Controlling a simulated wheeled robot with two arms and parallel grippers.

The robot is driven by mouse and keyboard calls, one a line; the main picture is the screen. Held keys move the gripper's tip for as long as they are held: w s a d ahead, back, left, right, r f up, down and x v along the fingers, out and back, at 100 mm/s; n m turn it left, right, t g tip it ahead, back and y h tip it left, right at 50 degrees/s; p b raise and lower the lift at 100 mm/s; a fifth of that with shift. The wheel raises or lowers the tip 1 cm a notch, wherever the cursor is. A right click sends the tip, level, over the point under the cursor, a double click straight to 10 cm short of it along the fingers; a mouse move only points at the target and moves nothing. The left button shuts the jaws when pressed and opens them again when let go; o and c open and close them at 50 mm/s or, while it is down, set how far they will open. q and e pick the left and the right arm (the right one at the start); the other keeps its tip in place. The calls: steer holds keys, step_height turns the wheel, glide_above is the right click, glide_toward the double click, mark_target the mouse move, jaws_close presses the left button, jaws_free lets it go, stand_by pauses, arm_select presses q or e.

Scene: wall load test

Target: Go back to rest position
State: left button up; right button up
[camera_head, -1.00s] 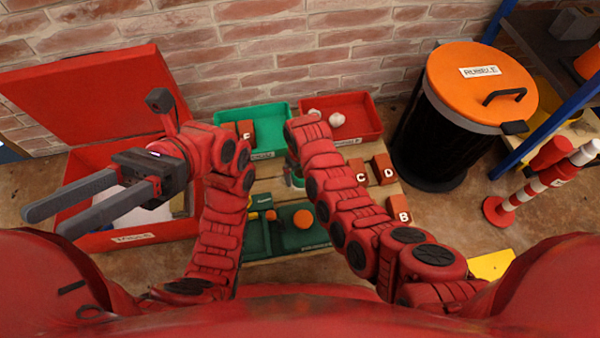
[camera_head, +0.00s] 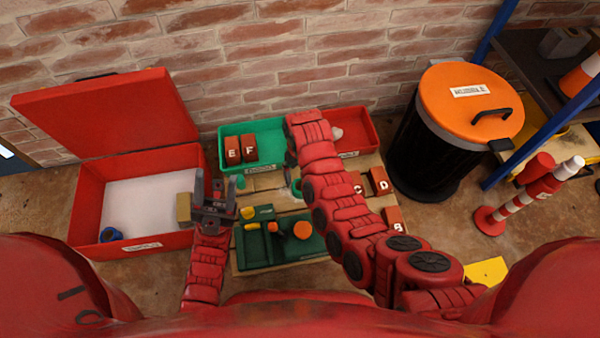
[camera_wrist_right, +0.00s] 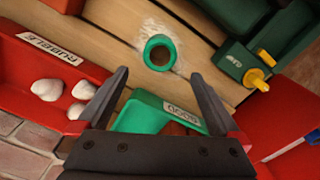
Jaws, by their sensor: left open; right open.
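My left gripper (camera_head: 215,178) is open and empty in the head view. Its fingers point away from me, between the red toolbox and the green tool tray. My right arm (camera_head: 335,190) reaches over the pallet toward the bins; its gripper is hidden there. In the right wrist view, my right gripper (camera_wrist_right: 160,75) has its fingers spread with nothing between the tips. A green ring (camera_wrist_right: 148,56) lies on the wooden boards just beyond the fingertips, apart from them.
An open red toolbox (camera_head: 88,200) stands left. A green bin (camera_head: 282,132) holds bricks E and F; a red bin (camera_head: 368,130) holds white stones. A green tool tray (camera_head: 262,255) lies on the pallet. A rubble drum (camera_head: 430,150) and striped post (camera_head: 515,205) stand right.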

steer(key=shift+r, duration=1.2)
steer(key=shift+w+f, duration=0.1)
